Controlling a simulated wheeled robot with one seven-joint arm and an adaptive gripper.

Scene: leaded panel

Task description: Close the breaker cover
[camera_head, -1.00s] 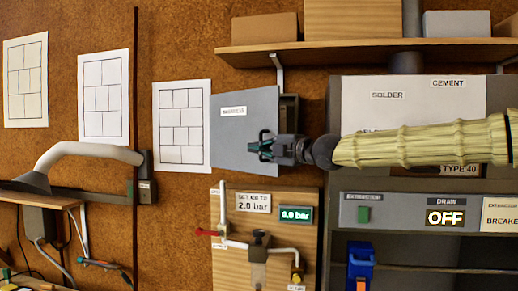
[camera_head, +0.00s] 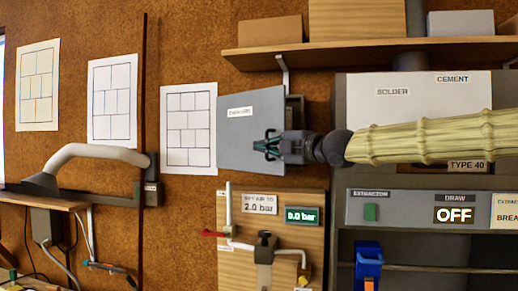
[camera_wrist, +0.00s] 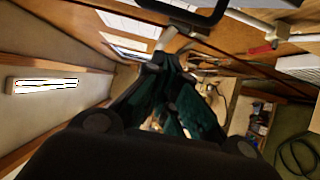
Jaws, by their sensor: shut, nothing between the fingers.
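The breaker cover (camera_head: 230,105) is a flat grey panel with a small white label, hard to read. In the head view it stands swung open to the left of its grey box (camera_head: 296,108), partly overlapping a white sheet. My gripper (camera_head: 262,146) is in front of the cover's lower right part and hides some of it. I cannot tell whether it touches the cover. In the wrist view my teal-lined fingers (camera_wrist: 172,68) come together and hold nothing. The cover cannot be made out with certainty there.
A wooden shelf (camera_head: 390,51) with boxes runs above. A board with an air gauge (camera_head: 302,216) and valve handles is below. A grey cabinet (camera_head: 412,207) marked DRAW OFF stands right. A pale extraction arm (camera_head: 95,152) and paper sheets (camera_head: 112,100) are left.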

